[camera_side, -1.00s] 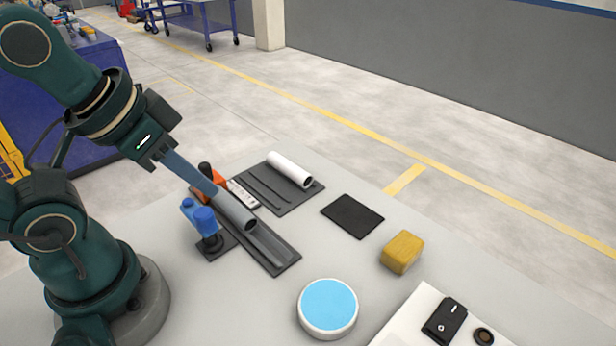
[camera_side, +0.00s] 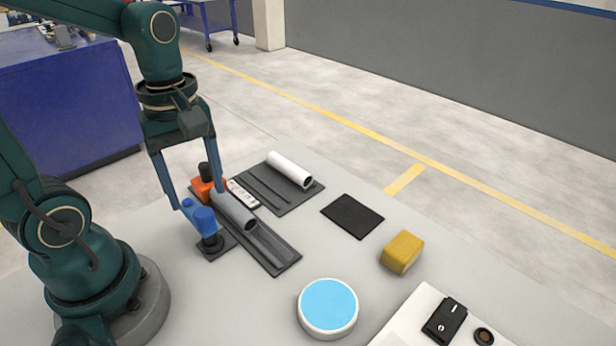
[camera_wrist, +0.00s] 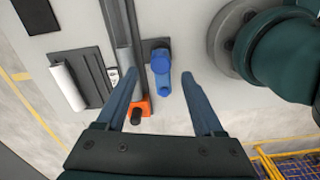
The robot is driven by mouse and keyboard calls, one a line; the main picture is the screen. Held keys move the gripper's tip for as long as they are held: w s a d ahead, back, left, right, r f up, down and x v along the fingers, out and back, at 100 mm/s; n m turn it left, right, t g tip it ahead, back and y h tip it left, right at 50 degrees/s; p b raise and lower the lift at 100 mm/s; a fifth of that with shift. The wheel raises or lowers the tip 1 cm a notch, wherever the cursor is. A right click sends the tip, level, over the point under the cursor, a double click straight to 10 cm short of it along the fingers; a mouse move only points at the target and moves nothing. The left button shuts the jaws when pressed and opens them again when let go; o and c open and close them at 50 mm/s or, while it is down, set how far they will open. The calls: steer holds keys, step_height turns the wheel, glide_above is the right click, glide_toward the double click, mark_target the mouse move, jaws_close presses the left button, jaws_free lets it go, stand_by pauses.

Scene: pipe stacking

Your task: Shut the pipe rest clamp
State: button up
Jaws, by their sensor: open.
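A grey pipe (camera_side: 235,213) lies in a long dark rest (camera_side: 272,252); both also show in the wrist view, the pipe (camera_wrist: 125,58) and the rest (camera_wrist: 131,18). At one end of the rest is an orange block (camera_side: 203,189) with a black knob (camera_side: 206,170). Beside the rest stands a blue clamp-like part (camera_side: 204,220) on a small dark base (camera_side: 216,247). My gripper (camera_side: 198,197) is open and empty, its fingers spread on either side of the blue part. In the wrist view, the blue part (camera_wrist: 162,80) lies between the fingertips (camera_wrist: 158,75); contact cannot be told.
A white pipe (camera_side: 290,168) lies on a dark grooved rack (camera_side: 270,197) behind. A black mat (camera_side: 352,215), yellow block (camera_side: 401,252), round blue-topped container (camera_side: 328,308) and white panel with a black device (camera_side: 443,320) stand to the right. Grey table between them is clear.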

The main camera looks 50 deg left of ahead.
mark_target(202, 212)
steer(key=shift+f, duration=2.6)
jaws_close()
